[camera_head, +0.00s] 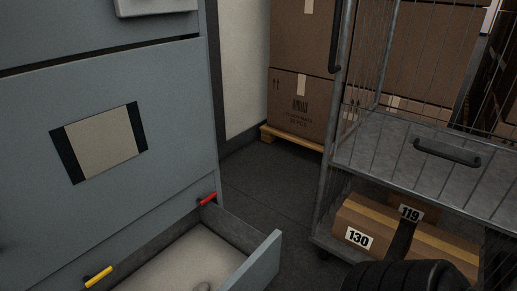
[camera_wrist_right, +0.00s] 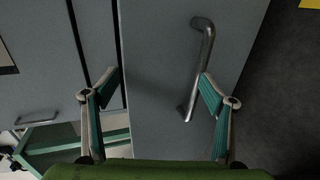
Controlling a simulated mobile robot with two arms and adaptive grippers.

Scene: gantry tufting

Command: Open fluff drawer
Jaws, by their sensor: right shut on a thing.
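A grey-blue cabinet (camera_head: 105,60) fills the left of the head view. At its bottom a drawer (camera_head: 262,262) stands pulled out, with a pale floor and a small round knob-like thing inside. In the right wrist view, a grey front panel (camera_wrist_right: 150,40) carries a metal bar handle (camera_wrist_right: 208,45). My right gripper (camera_wrist_right: 160,73) has green-padded fingers on a wide gap, the right finger overlapping the handle. It is shut on the handle, though the exact contact is hard to see. My left gripper is not in view.
A wire cage trolley (camera_head: 400,150) stands at the right, with cardboard boxes (camera_head: 355,215) on its lower shelf. Stacked cartons (camera_head: 300,110) sit on a wooden pallet (camera_head: 290,140) behind. Dark floor (camera_head: 265,190) is clear between cabinet and trolley.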

